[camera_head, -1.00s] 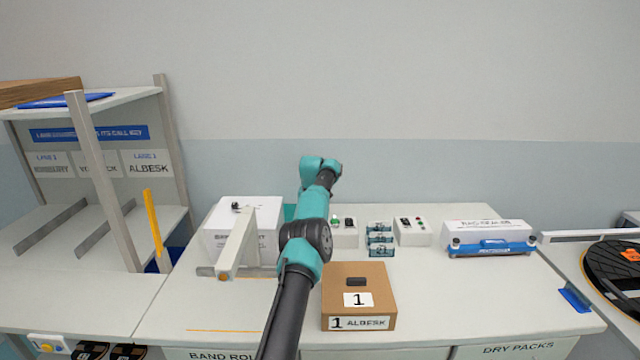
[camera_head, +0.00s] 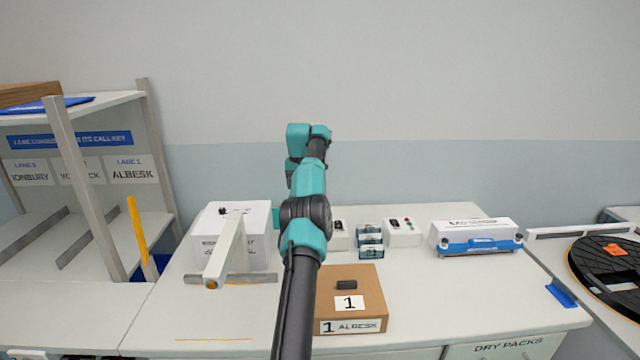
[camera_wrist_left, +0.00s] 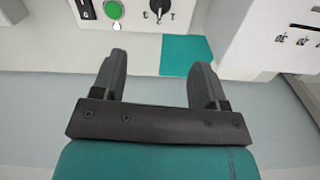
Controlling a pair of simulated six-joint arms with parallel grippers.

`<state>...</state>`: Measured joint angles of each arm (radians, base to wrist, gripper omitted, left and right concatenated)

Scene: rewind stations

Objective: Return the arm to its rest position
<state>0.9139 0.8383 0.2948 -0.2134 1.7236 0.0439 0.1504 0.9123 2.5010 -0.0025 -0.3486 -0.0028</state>
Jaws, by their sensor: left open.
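My left arm, teal and black, rises from the bottom middle of the head view, with its upper joint (camera_head: 308,135) high against the wall. Its gripper is hidden behind the arm links there. In the left wrist view my left gripper (camera_wrist_left: 160,60) is open, two dark fingers spread with nothing between them. A white control box with a green button (camera_wrist_left: 114,9) and a black selector knob (camera_wrist_left: 159,9) lies beyond the fingertips. A teal patch (camera_wrist_left: 186,54) shows past the right finger.
A cardboard box marked 1 ALBESK (camera_head: 350,302) sits just right of the arm. A white box (camera_head: 207,240) and a post-like bar (camera_head: 226,250) stand left. A blue-and-white unit (camera_head: 475,238) is at right. A shelf (camera_head: 100,105) stands far left. Bench front-right is clear.

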